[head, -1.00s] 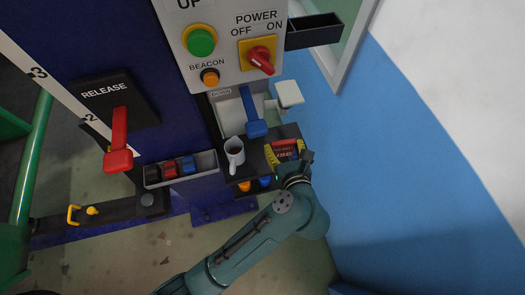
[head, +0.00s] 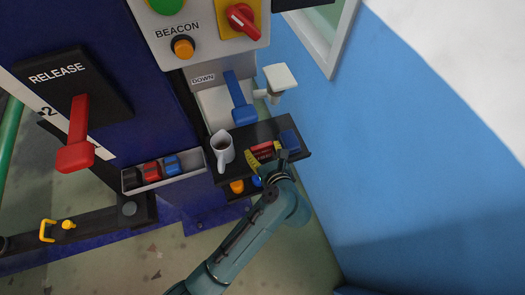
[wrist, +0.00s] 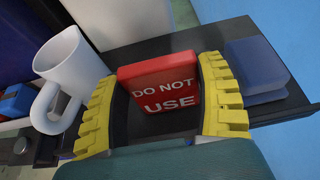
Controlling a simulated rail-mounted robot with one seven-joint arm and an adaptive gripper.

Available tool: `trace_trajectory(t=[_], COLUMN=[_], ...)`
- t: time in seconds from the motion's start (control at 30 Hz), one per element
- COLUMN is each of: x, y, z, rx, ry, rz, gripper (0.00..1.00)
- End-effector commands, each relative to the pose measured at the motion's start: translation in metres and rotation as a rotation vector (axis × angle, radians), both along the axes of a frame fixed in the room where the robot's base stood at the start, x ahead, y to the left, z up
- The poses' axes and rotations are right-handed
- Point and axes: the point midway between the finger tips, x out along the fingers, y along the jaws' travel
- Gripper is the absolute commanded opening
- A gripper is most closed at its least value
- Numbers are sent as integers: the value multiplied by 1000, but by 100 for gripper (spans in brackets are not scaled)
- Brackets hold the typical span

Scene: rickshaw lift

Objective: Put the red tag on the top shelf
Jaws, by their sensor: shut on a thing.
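The red tag (head: 261,148), lettered "DO NOT USE", is between the yellow fingers of my gripper (head: 265,160). In the wrist view the tag (wrist: 159,82) stands upright between the two fingertips, and my gripper (wrist: 160,104) is shut on it. The black top shelf (head: 262,131) lies behind and below the tag. The tag is at the shelf's front part, between a white mug and a blue block. I cannot tell whether its lower edge touches the shelf.
The white mug (head: 222,150) stands left on the shelf and the blue block (head: 290,140) lies right. A blue DOWN lever (head: 240,100) hangs behind. A grey bin (head: 163,171) with coloured pieces is left. A lower shelf holds orange and blue things (head: 237,186).

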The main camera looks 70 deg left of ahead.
Motion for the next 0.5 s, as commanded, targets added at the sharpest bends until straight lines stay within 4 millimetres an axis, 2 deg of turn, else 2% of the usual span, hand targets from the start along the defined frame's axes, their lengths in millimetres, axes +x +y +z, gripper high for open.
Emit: trace_trajectory(t=[0.2, 0.23, 0.37, 0.5], x=[0, 0, 0, 0], y=[0, 0, 0, 0], z=[0, -1, -1, -1], rx=[0, 0, 0, 0], ry=[-1, -1, -1, -1], rz=[0, 0, 0, 0], gripper=[37, 74, 99, 100])
